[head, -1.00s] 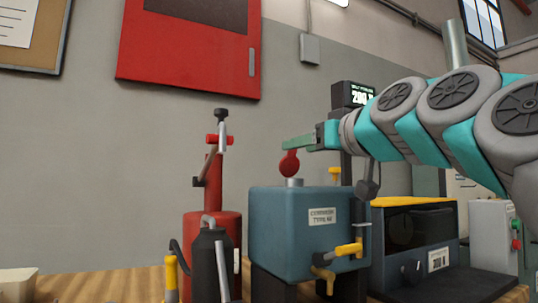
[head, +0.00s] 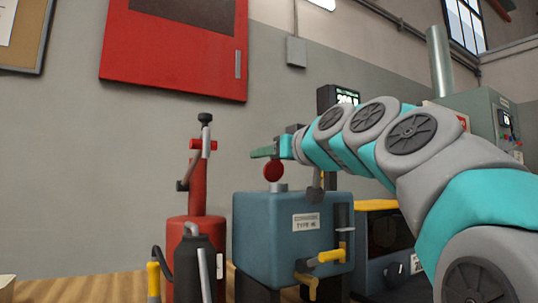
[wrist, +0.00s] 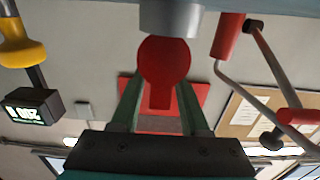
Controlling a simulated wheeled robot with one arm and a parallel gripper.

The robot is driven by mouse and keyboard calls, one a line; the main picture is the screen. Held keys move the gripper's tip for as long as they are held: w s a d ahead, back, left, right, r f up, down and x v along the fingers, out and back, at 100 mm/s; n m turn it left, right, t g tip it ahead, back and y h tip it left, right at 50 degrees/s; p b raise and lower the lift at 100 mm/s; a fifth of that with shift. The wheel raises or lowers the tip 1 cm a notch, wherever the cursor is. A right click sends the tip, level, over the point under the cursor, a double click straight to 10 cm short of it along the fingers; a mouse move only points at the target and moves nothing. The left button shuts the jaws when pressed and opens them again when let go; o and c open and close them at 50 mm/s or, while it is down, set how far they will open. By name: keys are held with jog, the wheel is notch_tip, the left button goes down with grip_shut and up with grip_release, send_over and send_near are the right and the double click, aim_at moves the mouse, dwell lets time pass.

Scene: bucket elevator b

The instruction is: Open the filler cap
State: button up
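The blue-grey tank (head: 265,237) stands on the wooden bench with a short grey filler neck (head: 278,187) on top. The red filler cap (head: 273,171) is a round disc that stands on edge above the neck, so it looks tipped up. In the wrist view the cap (wrist: 163,62) shows face-on, with its narrow tab pointing toward my gripper and the neck (wrist: 171,18) behind its far end. My gripper (head: 262,152) is just above the cap. Its green fingers (wrist: 158,100) are apart on either side of the tab, with gaps visible.
A digital display (head: 340,97) stands behind, and a red cabinet (head: 175,60) hangs on the wall.

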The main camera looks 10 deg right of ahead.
grip_shut()
jog(key=shift+w+r+p, duration=0.1)
jog(key=shift+p, duration=0.3)
jog(key=shift+w+r+g+p, duration=0.2)
jog(key=shift+g+p, duration=0.4)
jog(key=shift+p, duration=0.4)
jog(key=shift+w+a+f+g+h+p, duration=0.25)
jog(key=shift+w+g+h+p, duration=0.2)
jog(key=shift+g+p, duration=0.55)
jog(key=shift+w+f+g+h+p, duration=0.3)
jog(key=shift+f+g+p, duration=0.2)
jog(key=shift+p, duration=0.2)
jog(key=shift+w+a+g, duration=0.15)
jog(key=shift+g, duration=0.25)
jog(key=shift+w+f+g+h, duration=0.25)
jog(key=shift+f+g, duration=0.3)
jog(key=shift+g, duration=0.15)
jog(key=shift+o, duration=1)
grip_release()
jog(key=shift+r, duration=0.1)
